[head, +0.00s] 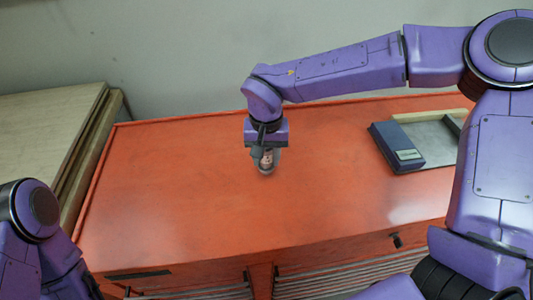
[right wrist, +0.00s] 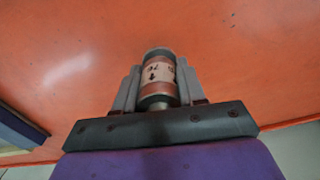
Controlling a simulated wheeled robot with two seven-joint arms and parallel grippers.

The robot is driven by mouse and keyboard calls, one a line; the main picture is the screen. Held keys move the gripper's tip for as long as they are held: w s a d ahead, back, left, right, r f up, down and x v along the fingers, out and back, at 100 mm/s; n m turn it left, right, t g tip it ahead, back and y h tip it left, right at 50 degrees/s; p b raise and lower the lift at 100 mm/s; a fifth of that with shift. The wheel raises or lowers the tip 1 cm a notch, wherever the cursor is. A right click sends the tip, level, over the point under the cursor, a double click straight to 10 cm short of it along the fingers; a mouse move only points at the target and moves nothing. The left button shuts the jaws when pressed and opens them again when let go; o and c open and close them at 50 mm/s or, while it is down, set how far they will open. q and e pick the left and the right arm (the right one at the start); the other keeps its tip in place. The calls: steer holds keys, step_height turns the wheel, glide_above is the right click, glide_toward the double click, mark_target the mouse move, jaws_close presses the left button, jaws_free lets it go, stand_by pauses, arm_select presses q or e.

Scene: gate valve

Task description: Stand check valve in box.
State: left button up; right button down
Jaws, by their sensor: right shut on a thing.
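The check valve (head: 267,158) is a small cylinder with metal ends and a copper-coloured band. In the right wrist view the valve (right wrist: 158,80) shows dark printed marks and sits between the two grey fingers. My right gripper (head: 265,160) is shut on it over the middle of the orange top. Whether its lower end touches the surface cannot be told. The box (head: 428,121) is at the right, shallow and open, with a pale rim and grey floor. A blue block (head: 391,143) with a pale label is at its left side. My left gripper is out of view.
The orange cabinet top (head: 190,200) is clear around the valve and between it and the box. A low raised edge (head: 98,165) borders the top at left. Wooden boards (head: 50,130) stand beyond it, and a pale wall is behind.

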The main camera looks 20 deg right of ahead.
steer(key=shift+s, duration=0.15)
steer(key=c, duration=0.7)
jaws_free()
steer(key=shift+f, duration=0.1)
steer(key=shift+o, duration=0.2)
